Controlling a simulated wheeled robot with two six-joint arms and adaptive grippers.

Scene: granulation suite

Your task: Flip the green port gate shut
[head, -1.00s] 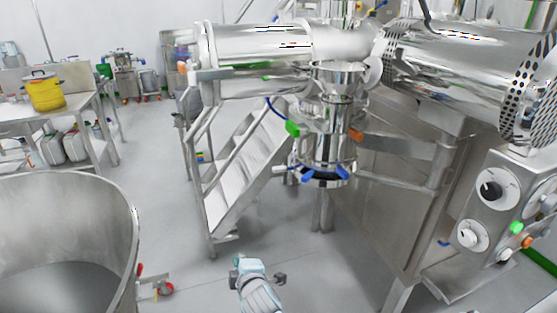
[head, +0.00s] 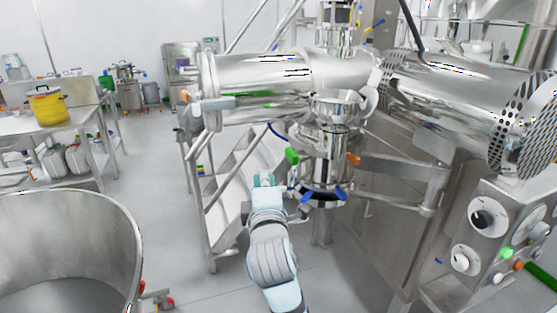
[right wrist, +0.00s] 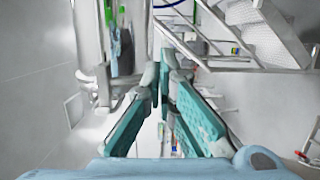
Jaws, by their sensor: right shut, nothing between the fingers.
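The green port gate shows as a green handle (head: 291,156) on the left side of the upright steel port (head: 325,170), below the steel funnel. I cannot tell its exact angle. My right gripper (head: 264,181) is below and left of the green handle, apart from it, with its fingers pointing up and away. It is shut and empty. In the right wrist view, the gripper (right wrist: 166,75) has its fingers close together, and a green piece (right wrist: 110,14) shows at upper left, probably the same handle. My left gripper is not in view.
An orange handle (head: 353,159) is on the port's right side, and blue clamps (head: 324,194) ring its bottom. Steel steps (head: 225,190) stand behind my right gripper. A large steel drum (head: 70,225) is at lower left. A control panel (head: 495,235) with knobs is at right.

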